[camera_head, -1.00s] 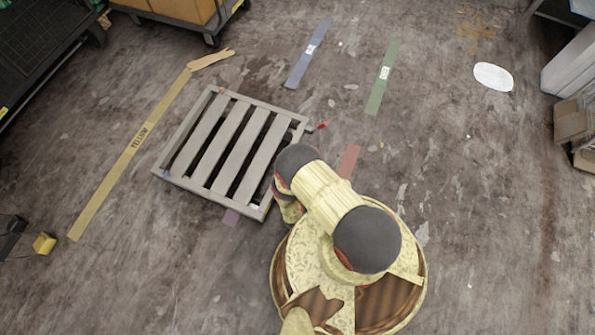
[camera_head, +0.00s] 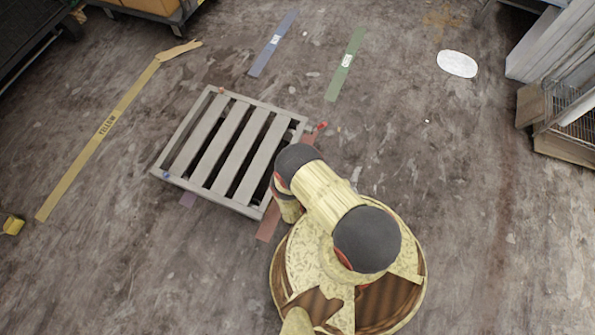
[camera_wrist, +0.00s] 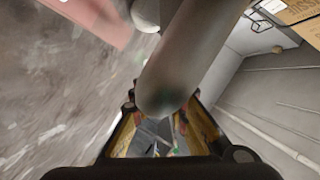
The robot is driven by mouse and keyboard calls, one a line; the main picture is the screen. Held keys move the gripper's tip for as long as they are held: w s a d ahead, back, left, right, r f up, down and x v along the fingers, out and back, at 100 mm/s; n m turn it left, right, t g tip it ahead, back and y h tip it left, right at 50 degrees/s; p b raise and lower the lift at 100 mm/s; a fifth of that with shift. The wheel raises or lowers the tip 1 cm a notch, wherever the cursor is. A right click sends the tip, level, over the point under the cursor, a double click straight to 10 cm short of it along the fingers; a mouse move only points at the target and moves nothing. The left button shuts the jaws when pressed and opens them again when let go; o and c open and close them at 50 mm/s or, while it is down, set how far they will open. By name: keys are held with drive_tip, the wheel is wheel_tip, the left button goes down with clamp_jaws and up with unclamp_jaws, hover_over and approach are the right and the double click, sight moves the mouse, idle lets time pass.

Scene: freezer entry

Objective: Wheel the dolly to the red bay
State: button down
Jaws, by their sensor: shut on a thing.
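The dolly (camera_head: 240,150) is a grey, slatted, square platform low on the floor, left of my arm in the head view. A red floor strip (camera_head: 267,223) lies at its right edge, partly covered by the dolly and my arm. The strip shows again beyond the dolly's far right corner. My gripper (camera_wrist: 160,125) is shut on the dolly at its near right side. The head view hides my fingers behind my arm. In the wrist view a thick grey bar fills the space in front of the fingers, and a reddish strip (camera_wrist: 98,20) shows at upper left.
A yellow strip (camera_head: 105,127) lies left of the dolly. Blue (camera_head: 272,45) and green (camera_head: 345,64) strips lie beyond it. A cart with boxes (camera_head: 150,6) stands at top left. A wire basket (camera_head: 570,110) stands at right. The floor right of my base is clear.

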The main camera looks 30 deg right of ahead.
drive_tip(key=shift+s+d, duration=0.2)
drive_tip(key=c, duration=1.7)
unclamp_jaws()
wheel_tip(320, 180, up, 8)
drive_tip(key=shift+w+r, duration=0.1)
drive_tip(key=shift+r, duration=0.9)
